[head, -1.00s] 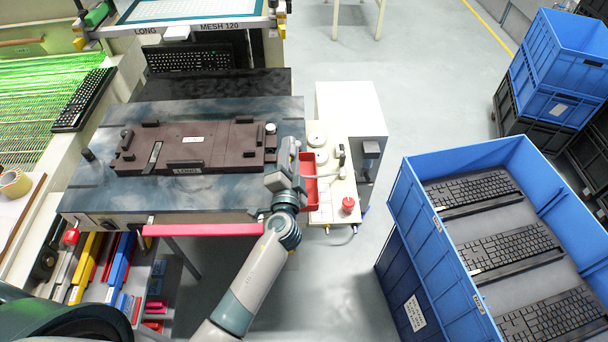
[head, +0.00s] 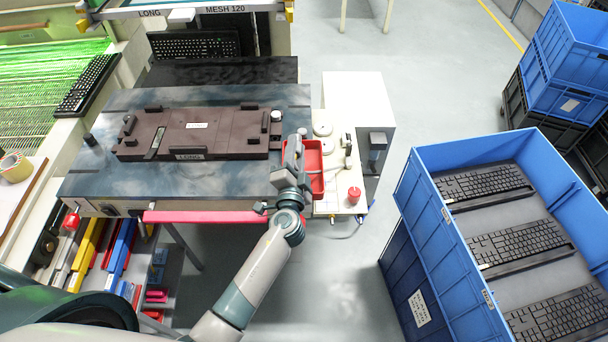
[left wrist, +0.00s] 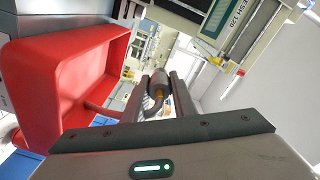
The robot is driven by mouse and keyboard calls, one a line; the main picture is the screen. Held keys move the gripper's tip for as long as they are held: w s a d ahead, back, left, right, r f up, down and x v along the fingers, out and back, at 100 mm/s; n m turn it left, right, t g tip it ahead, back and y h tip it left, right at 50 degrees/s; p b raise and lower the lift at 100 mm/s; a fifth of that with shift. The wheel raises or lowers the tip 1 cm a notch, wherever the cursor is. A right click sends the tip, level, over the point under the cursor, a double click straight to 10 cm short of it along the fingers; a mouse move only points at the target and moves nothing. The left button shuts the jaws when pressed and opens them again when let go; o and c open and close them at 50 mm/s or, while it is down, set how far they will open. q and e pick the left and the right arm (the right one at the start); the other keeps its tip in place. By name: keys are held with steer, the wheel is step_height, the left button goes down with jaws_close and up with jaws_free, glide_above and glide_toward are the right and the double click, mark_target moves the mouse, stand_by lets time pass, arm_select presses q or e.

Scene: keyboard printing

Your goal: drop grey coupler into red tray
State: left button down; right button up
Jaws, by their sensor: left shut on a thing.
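The red tray (head: 316,178) stands at the right edge of the dark work table, beside the cream side panel. My left gripper (head: 299,142) is over the tray's left side in the head view. In the left wrist view, the left gripper (left wrist: 156,96) is shut on the grey coupler (left wrist: 158,80), a small grey cylinder with a brass-coloured part. The red tray (left wrist: 75,70) shows its open inside to the left of the fingers there. The coupler cannot be made out in the head view. My right gripper is not in view.
A brown fixture (head: 200,132) labelled LONG lies on the table (head: 200,187). A red knob (head: 354,195) and round discs sit on the cream panel (head: 325,207) right of the tray. A blue crate (head: 420,190) with keyboards stands farther right, across clear floor.

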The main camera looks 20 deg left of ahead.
arm_select(q)
steer(key=shift+f+b, duration=0.35)
steer(key=shift+f, duration=0.5)
steer(key=c, duration=1.4)
jaws_free()
steer(key=shift+s, duration=0.15)
steer(key=shift+b+v, duration=3.25)
steer(key=shift+v, duration=5.35)
